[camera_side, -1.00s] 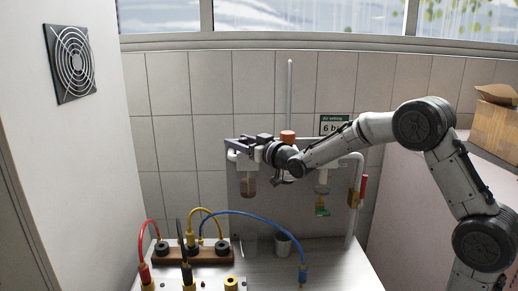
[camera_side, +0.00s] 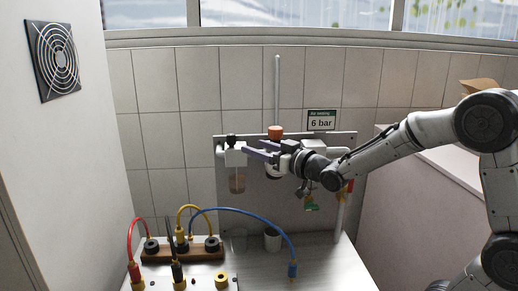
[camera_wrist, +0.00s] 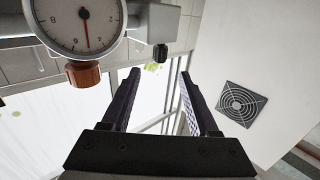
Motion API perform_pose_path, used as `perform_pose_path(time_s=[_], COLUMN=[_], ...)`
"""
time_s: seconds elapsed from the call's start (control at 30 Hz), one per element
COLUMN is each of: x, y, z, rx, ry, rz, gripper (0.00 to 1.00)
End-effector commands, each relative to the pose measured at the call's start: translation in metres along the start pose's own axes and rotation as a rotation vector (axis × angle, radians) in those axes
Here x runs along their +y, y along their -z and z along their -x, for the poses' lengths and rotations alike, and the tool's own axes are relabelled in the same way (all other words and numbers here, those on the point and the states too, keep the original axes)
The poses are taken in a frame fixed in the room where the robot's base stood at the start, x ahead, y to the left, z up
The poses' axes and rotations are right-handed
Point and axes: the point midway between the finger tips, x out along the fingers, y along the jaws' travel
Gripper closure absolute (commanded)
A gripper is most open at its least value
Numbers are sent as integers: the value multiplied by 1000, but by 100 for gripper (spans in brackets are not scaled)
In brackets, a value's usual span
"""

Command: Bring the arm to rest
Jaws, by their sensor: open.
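In the side view my gripper (camera_side: 252,148) is up in front of the grey panel (camera_side: 290,215), just below and left of the orange-brown knob (camera_side: 275,132), pointing left. How far it stands from the panel is hard to tell. In the wrist view the two dark fingers of my gripper (camera_wrist: 157,72) are spread apart with nothing between them. The round gauge (camera_wrist: 75,22) and the knob (camera_wrist: 83,74) show to the left of the fingers. Part of the panel's fittings is hidden behind my wrist in the side view.
A sign reading 6 bar (camera_side: 321,120) is on the panel's top right. A clear bowl (camera_side: 237,184) hangs below the fittings. Red, yellow and blue cables (camera_side: 250,213) rise from blocks on the bench. A wall with a vent (camera_side: 52,60) is left.

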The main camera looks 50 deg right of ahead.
Motion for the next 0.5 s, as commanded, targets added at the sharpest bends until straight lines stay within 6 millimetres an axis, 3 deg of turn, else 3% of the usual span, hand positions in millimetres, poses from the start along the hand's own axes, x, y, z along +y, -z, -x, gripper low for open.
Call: perform_pose_path(time_s=[0.33,0.5], x=[-4,-23], y=[3,45], z=[0,13], rx=[5,85], ry=[8,43], rz=[1,11], gripper=[39,39])
